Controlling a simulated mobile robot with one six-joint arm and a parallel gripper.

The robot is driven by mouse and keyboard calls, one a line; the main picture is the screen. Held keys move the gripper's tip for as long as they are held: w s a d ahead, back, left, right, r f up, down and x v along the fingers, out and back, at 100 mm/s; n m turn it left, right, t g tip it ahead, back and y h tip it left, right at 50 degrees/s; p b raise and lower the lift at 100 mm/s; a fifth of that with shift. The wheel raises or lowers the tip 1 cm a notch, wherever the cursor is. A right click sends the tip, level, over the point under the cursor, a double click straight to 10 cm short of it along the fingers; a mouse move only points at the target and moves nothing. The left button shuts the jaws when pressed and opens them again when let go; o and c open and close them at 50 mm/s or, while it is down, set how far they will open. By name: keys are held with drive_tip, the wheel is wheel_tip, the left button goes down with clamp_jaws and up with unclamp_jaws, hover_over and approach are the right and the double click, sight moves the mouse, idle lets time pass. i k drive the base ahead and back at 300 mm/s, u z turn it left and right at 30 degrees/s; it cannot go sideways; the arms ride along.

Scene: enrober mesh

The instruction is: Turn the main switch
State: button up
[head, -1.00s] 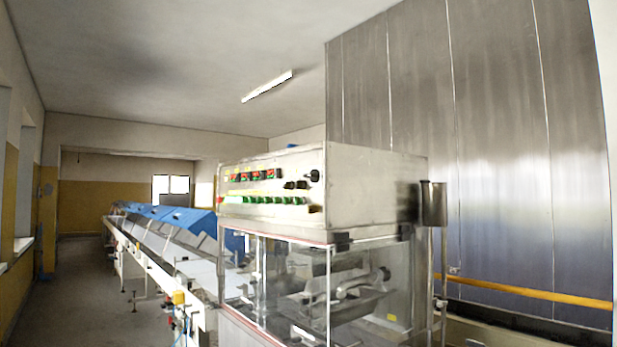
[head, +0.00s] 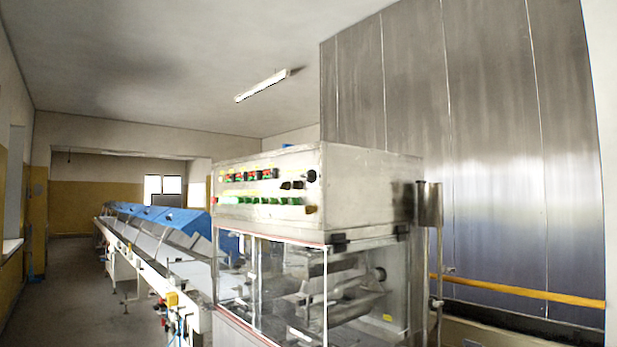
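The control panel (head: 262,207) is the front face of a steel box on top of the enrober machine. A black round knob (head: 311,176) at the upper right of the panel looks like the main switch; its setting is too small to tell. Two smaller dark knobs (head: 292,185) sit to its lower left. A row of red-lit displays (head: 250,175) and a row of green buttons (head: 266,200) run along the panel. My gripper is not in view.
A clear-walled enclosure (head: 290,285) stands below the panel. A long conveyor with blue covers (head: 160,217) runs back to the left. The floor (head: 65,290) at the far left is open. A yellow rail (head: 520,291) runs along the steel wall at right.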

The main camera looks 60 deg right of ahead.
sight(310, 176)
drive_tip(key=u, duration=0.05)
drive_tip(key=i, duration=1)
drive_tip(key=z, duration=0.05)
